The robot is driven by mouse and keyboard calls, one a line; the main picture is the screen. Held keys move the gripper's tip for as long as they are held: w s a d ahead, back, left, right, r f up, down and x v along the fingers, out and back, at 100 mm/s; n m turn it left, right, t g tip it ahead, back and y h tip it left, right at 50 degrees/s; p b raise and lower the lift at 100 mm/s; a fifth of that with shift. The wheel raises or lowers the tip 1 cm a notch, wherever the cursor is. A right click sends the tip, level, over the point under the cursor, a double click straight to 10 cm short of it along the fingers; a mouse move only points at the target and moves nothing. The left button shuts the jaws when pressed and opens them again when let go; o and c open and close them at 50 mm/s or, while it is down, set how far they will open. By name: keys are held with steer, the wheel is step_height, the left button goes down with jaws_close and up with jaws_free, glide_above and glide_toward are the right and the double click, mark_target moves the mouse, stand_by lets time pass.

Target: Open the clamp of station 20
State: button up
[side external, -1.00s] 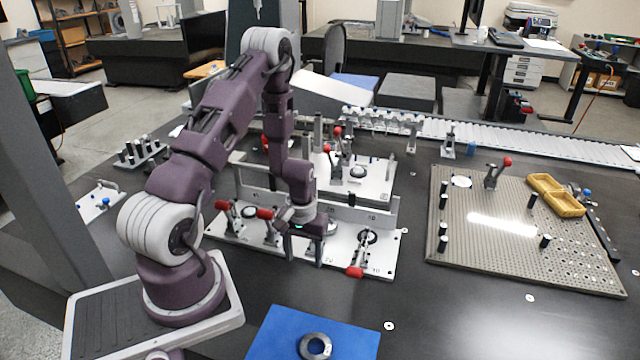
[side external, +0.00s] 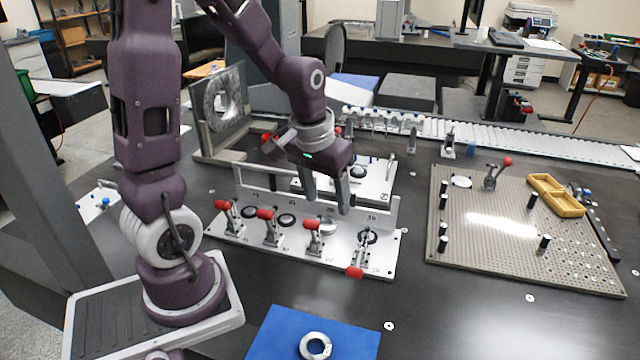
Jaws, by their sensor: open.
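A pale fixture plate (side external: 385,262) carries a row of toggle clamps with red handles. The third clamp from the left (side external: 313,240) stands beside a small label that seems to read 20. Its red handle (side external: 313,224) is raised, like those of the two clamps to its left. The rightmost clamp's red handle (side external: 355,272) lies low over the plate's front edge. My gripper (side external: 328,203) is open and empty, pointing down above and behind the third clamp, apart from its handle.
An upright back rail (side external: 388,213) runs behind the clamps. A second fixture (side external: 376,185) stands behind it. A perforated plate (side external: 490,255) with a yellow tray (side external: 556,196) is at right. A ring (side external: 315,346) lies on a blue mat (side external: 275,335) in front.

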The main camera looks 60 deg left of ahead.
steer(key=s+d+r+m+t, duration=0.1)
steer(key=s+d+r+m, duration=0.1)
steer(key=s+d+r, duration=0.2)
step_height(320, 180, up, 3)
steer(key=shift+d, duration=0.8)
steer(key=shift+s, duration=0.15)
steer(key=s+d+r+m+t, duration=0.2)
steer(key=s+d+r+m, duration=0.1)
steer(key=s, duration=0.6)
steer(key=shift+s+d+r+h, duration=0.15)
steer(key=shift+d+r+h, duration=0.15)
steer(key=shift+d+r, duration=0.6)
